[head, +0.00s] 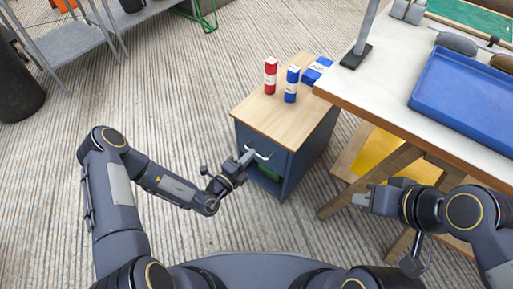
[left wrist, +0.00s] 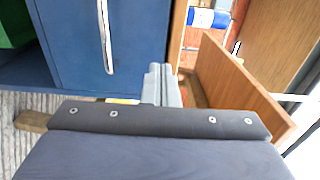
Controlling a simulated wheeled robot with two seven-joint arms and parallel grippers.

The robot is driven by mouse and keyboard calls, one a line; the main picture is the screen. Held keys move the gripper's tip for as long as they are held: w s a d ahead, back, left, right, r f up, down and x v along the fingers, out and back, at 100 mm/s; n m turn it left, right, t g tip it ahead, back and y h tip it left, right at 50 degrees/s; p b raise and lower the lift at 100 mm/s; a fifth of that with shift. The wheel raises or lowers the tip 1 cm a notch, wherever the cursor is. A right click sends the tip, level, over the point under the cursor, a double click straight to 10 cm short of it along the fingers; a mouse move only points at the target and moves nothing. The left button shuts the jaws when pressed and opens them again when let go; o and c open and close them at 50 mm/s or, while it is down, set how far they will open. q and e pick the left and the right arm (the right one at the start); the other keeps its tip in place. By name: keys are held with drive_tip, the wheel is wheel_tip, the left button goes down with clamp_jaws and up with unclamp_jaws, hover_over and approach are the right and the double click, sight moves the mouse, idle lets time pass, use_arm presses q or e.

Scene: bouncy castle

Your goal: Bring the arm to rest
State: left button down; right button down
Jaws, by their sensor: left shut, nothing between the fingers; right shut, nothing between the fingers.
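My left arm reaches in from the left in the head view. Its gripper (head: 249,155) is shut and empty, just in front of the silver handle (head: 260,156) of a small blue-grey cabinet (head: 305,155). I cannot tell whether it touches the handle. In the left wrist view the closed fingers (left wrist: 162,84) point at the cabinet, beside the blue front (left wrist: 135,50) with its silver handle (left wrist: 104,35). My right gripper (head: 362,199) is shut and empty, near the workbench legs at the right.
A workbench (head: 385,92) with a blue tray (head: 425,92) stands right. The left floor is mostly clear.

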use_arm(q)
drive_tip(key=p+v, duration=0.1)
drive_tip(key=v, duration=0.6)
drive_tip(key=s+r+m+g+h, duration=0.2)
drive_tip(key=s+r+m+g, duration=0.15)
drive_tip(key=r+m, duration=0.45)
drive_tip(key=s+r+m+g+h, duration=0.1)
drive_tip(key=s+r+m+g, duration=0.2)
drive_tip(key=r+m+g, duration=0.55)
drive_tip(key=s+r+m+g+h, duration=0.1)
drive_tip(key=s+r+m+h, duration=0.15)
drive_tip(key=r+m, duration=0.6)
drive_tip(key=s+a+r+m+t+y, duration=0.2)
drive_tip(key=s+a+m+t+y, duration=0.2)
drive_tip(key=s+a+m+y, duration=1.2)
drive_tip(key=w+d+r+m+h+p, duration=0.1)
drive_tip(key=w+r+m+p, duration=0.1)
drive_tip(key=r+p, duration=1.2)
drive_tip(key=w+d+r+m+h+p, duration=0.1)
drive_tip(key=w+d+r+h+p, duration=0.1)
drive_tip(key=r+p, duration=1.3)
drive_tip(key=shift+w+r+m+p, duration=0.2)
drive_tip(key=shift+w+m+p, duration=0.1)
drive_tip(key=shift+m, duration=0.1)
drive_tip(key=shift+h, duration=0.25)
